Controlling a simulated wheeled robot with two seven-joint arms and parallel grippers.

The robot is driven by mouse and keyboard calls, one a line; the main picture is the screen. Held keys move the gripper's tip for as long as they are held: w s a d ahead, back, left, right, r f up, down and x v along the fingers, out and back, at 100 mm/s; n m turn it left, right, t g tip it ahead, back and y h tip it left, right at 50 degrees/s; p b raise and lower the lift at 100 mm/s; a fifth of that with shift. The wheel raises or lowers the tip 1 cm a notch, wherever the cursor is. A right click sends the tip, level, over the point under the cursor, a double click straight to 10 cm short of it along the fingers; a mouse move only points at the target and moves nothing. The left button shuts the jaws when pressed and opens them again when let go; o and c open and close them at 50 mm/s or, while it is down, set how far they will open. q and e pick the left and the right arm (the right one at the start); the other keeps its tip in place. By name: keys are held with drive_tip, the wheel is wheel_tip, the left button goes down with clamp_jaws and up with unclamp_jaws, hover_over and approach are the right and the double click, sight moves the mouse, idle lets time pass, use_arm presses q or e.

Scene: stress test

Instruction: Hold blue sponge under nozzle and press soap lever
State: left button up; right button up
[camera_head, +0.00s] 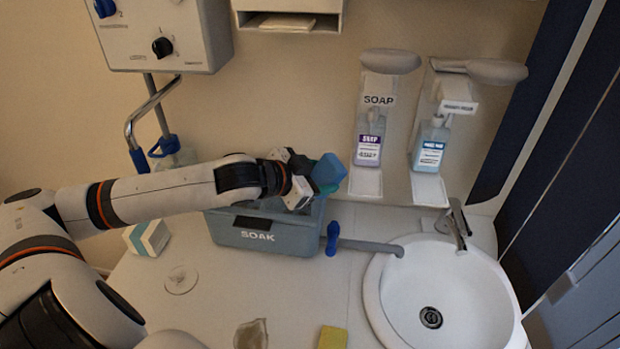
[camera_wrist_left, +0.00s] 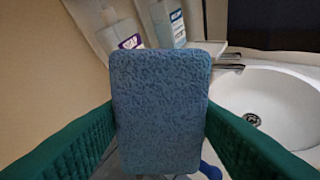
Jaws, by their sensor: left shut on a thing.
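My left gripper (camera_head: 312,178) is shut on the blue sponge (camera_head: 328,171) and holds it above the right part of the SOAK bin. In the left wrist view the sponge (camera_wrist_left: 160,108) stands between the two green fingers and fills the middle. The soap dispenser (camera_head: 378,100), labelled SOAP, hangs on the wall to the right of the sponge. It holds a bottle with purple liquid (camera_head: 370,140), and its grey lever (camera_head: 390,61) juts out on top. The sponge is apart from the dispenser, left of and below its bottle. My right gripper is not in view.
A second dispenser with a blue bottle (camera_head: 430,145) hangs to the right. The grey SOAK bin (camera_head: 265,238) is below my left gripper. A sink (camera_head: 440,300) with a tap (camera_head: 458,225) is at right. A yellow sponge (camera_head: 332,338) and a glass disc (camera_head: 181,280) lie on the counter.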

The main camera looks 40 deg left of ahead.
use_arm(q)
drive_tip(key=w, duration=0.3)
drive_tip(key=shift+d+f, duration=0.1)
drive_tip(key=shift+d, duration=0.3)
drive_tip(key=shift+w+d+f+p, duration=0.15)
drive_tip(key=shift+w+d+p, duration=0.2)
drive_tip(key=shift+w, duration=0.95)
drive_tip(key=shift+w+d+f+p, duration=0.2)
drive_tip(key=shift+w+d+p, duration=0.2)
drive_tip(key=shift+w, duration=0.85)
drive_tip(key=shift+w+d+f+p, duration=0.15)
drive_tip(key=shift+w+d+p, duration=0.2)
drive_tip(key=shift+w, duration=0.95)
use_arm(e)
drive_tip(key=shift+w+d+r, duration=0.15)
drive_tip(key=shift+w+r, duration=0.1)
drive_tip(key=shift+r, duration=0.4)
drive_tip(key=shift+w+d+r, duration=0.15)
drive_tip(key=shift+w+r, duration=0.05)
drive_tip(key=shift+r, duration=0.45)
use_arm(q)
drive_tip(key=shift+a, duration=0.1)
